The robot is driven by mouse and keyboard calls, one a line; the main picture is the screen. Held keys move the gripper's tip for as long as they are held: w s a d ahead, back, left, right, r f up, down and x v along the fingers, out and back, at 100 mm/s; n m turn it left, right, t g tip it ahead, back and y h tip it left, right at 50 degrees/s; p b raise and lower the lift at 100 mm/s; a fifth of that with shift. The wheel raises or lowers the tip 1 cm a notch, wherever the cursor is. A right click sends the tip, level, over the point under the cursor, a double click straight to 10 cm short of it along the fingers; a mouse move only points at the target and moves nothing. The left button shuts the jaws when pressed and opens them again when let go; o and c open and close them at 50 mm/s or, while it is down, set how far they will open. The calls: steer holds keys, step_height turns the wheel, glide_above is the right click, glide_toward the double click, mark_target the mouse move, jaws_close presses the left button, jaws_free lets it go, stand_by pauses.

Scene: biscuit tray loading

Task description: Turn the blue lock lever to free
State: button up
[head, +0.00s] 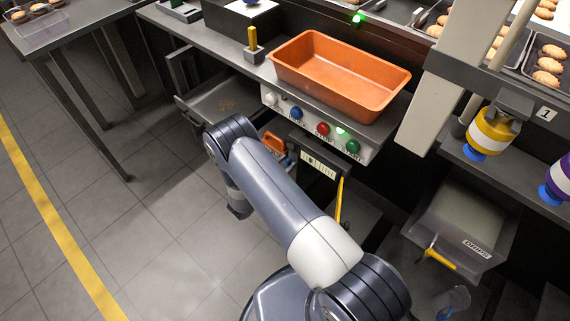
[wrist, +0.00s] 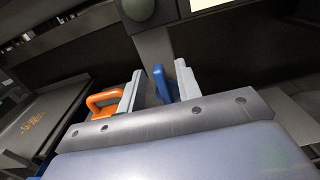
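The blue lock lever (wrist: 161,84) shows in the wrist view, standing up between the two fingers of my gripper (wrist: 158,88). The lever is close to the right finger, with a narrow gap to the left finger. My gripper looks open around it. Whether either finger touches the lever I cannot tell. In the head view my arm hides the lever and the gripper's fingertips.
An orange handle (wrist: 104,101) is just left of the left finger. A panel with colored buttons (head: 312,128) sits under the orange tray (head: 345,104). An open drawer (head: 222,101) is at the left. Floor is free further left.

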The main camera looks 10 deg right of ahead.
steer(key=shift+c, duration=0.4)
jaws_close()
steer(key=shift+s, duration=0.1)
steer(key=shift+s+d+f+m+b, duration=0.35)
steer(key=shift+s+f+m+b, duration=0.25)
steer(key=shift+m+b, duration=2.55)
steer(key=shift+s+d+f+m+b, duration=0.45)
steer(key=shift+f+m+b, duration=0.3)
steer(key=shift+m+b, duration=2.4)
steer(key=shift+s+d+f+m+b, duration=0.3)
steer(key=shift+s+f+m+b, duration=0.3)
steer(key=shift+m+b, duration=2.55)
steer(key=shift+w+f+n+b, duration=0.1)
steer(key=shift+n+b, duration=0.25)
steer(key=shift+b, duration=0.25)
